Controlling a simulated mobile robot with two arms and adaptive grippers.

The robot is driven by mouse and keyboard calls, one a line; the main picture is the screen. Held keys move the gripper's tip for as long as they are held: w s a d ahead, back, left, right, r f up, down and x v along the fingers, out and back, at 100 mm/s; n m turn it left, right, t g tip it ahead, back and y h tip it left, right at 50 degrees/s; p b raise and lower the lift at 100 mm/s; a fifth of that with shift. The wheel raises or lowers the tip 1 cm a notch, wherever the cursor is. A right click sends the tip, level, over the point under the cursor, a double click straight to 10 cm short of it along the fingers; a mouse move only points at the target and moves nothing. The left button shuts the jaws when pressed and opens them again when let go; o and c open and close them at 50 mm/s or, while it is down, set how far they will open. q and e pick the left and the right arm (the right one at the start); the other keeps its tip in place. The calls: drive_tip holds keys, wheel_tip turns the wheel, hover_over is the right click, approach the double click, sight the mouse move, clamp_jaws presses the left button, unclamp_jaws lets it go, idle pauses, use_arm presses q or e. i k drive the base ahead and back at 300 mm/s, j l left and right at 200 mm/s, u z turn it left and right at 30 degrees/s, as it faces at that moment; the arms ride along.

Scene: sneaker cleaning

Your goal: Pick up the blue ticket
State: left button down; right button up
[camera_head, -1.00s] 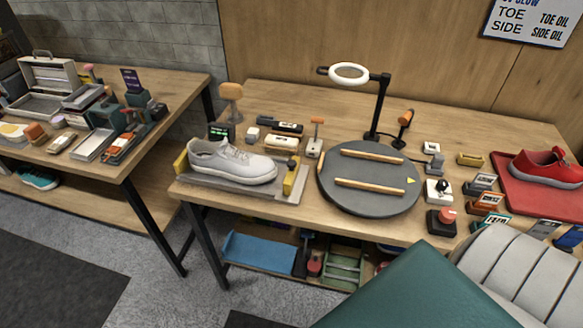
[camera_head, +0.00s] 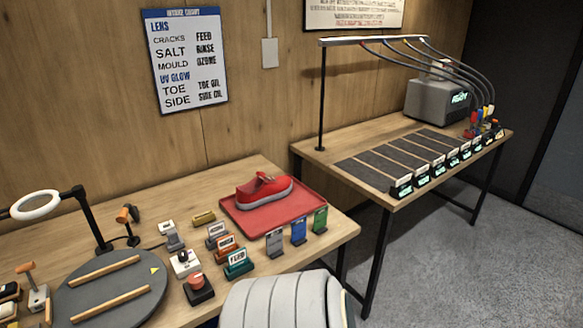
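The blue ticket (camera_head: 298,230) stands upright in a small dark holder near the front right corner of the middle table. It is between a grey ticket (camera_head: 275,242) on its left and a green ticket (camera_head: 320,219) on its right. Just behind these tickets is a red tray (camera_head: 312,201) with a red sneaker (camera_head: 264,192) on it. Neither of my grippers is in view.
A pale grey ribbed thing (camera_head: 285,302) rises in front of the table edge, just below the tickets. Left of the tray stand several small labelled blocks, a red button (camera_head: 197,286) and a round turntable (camera_head: 82,312).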

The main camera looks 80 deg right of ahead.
sight(298, 227)
drive_tip(key=k+l+z, duration=0.15)
drive_tip(key=z, duration=2.5)
